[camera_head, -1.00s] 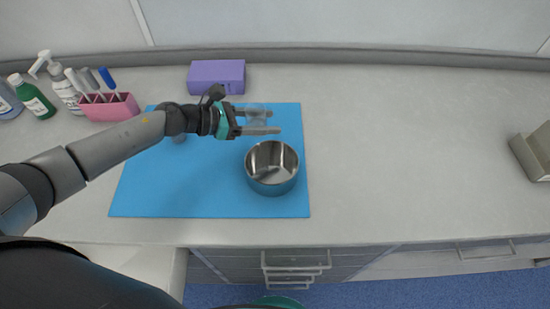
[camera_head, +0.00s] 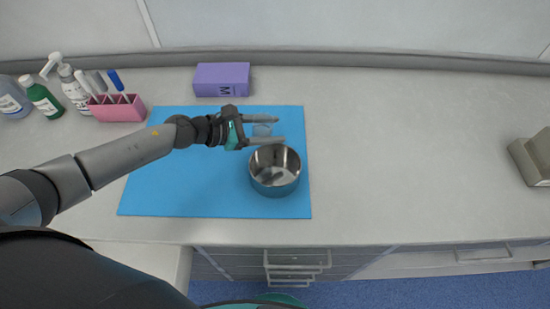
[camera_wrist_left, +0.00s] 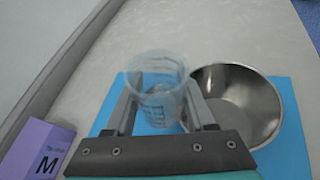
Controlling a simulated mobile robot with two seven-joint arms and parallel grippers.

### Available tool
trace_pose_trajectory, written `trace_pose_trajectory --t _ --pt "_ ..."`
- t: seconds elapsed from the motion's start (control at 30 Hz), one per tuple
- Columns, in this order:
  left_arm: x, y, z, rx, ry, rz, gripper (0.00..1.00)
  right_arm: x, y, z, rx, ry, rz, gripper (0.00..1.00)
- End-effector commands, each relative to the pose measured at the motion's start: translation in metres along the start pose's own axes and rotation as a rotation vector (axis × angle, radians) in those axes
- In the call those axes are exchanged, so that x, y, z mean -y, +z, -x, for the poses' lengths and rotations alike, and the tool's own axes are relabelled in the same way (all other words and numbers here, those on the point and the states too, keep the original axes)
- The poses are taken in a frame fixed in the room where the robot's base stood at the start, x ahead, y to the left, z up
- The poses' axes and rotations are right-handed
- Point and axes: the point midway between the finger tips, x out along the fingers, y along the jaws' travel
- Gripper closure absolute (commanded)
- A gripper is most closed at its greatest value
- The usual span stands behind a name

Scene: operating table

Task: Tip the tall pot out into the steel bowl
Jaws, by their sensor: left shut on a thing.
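The tall pot (camera_head: 262,130) is a clear cup with dark graduation marks. It also shows in the left wrist view (camera_wrist_left: 155,85), between the two fingers. My left gripper (camera_head: 277,129) is shut on it, just behind the steel bowl. In the head view the front finger overlaps the bowl's back rim. The steel bowl (camera_head: 274,183) stands upright on the blue mat; in the left wrist view (camera_wrist_left: 237,103) it is right of the pot. The pot's tilt and contents are hard to tell. My right gripper is not in view.
The blue mat (camera_head: 195,195) lies on a pale worktop. A purple box (camera_head: 221,79) stands behind it. A pink holder with pens (camera_head: 118,108), a green bottle (camera_head: 43,99) and a spray bottle (camera_head: 73,91) stand at the left.

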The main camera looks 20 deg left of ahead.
Motion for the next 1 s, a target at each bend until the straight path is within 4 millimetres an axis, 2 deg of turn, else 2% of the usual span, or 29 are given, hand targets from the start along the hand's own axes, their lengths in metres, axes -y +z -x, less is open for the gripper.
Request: trace_pose_trajectory --t 0.4,1.0 --pt "0.013 0.008 0.001 -0.025 0.079 -0.188 1.0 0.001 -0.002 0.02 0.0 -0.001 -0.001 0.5" --pt "0.028 0.017 0.002 -0.064 0.195 -0.464 1.0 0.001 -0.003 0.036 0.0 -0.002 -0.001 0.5"
